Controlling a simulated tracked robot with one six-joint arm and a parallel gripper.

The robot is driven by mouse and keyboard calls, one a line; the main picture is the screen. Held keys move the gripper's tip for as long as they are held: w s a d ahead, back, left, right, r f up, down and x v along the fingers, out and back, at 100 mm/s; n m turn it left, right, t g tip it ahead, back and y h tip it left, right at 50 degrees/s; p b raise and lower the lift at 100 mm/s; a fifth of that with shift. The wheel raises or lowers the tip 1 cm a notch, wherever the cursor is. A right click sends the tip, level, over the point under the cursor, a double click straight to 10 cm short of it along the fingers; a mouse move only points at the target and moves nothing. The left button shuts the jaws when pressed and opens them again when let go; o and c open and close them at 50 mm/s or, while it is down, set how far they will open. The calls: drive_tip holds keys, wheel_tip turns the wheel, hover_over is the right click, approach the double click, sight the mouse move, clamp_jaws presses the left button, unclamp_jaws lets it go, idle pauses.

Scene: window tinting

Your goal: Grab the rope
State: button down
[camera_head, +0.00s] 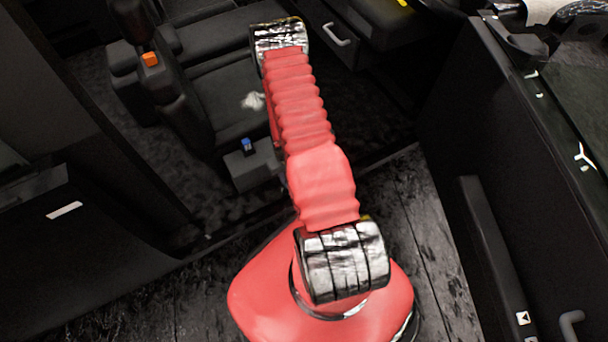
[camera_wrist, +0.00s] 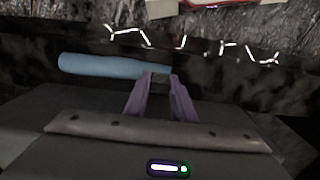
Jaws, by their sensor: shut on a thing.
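In the wrist view, my gripper (camera_wrist: 158,80) has two purple fingers. They are shut on the right end of a light blue, thick, smooth rod-like piece (camera_wrist: 100,65). This piece extends to the left from the fingertips, roughly level. It is the only rope-like thing in view, but I cannot tell from its look whether it is the rope. Its end at the fingers is partly hidden. In the head view, my red arm stretches away from me and neither my gripper nor the blue piece can be made out.
A small box (camera_head: 252,170) has a blue knob. A dark panel with a handle (camera_head: 570,322) stands close on the right.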

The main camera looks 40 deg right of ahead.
drive_tip(key=shift+r, duration=5.05)
